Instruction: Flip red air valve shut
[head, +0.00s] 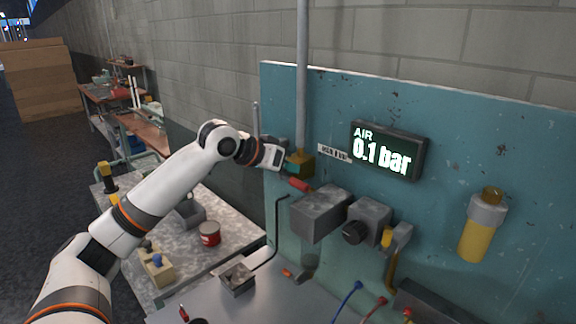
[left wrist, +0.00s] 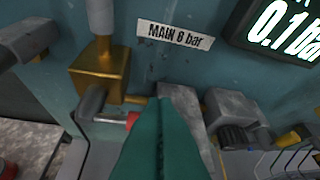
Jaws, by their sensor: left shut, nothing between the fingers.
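The air valve has a brass body (head: 304,160) on a vertical grey pipe, at the left part of the teal panel. Its red-tipped handle (head: 298,185) sticks out below the brass body. In the left wrist view the brass body (left wrist: 98,75) is at the upper left, and the lever runs sideways to its red tip (left wrist: 132,120). My left gripper (head: 290,166) is shut and empty, right beside the valve. Its teal fingers (left wrist: 165,145) are close to the red tip and partly cover it; I cannot tell whether they touch it.
A display (head: 388,151) on the panel reads AIR 0.1 bar. A "MAIN 8 bar" label (left wrist: 175,36) is right of the valve. A grey box (head: 320,214) and a knob (head: 355,232) stick out below. A yellow cylinder (head: 478,235) is further right.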

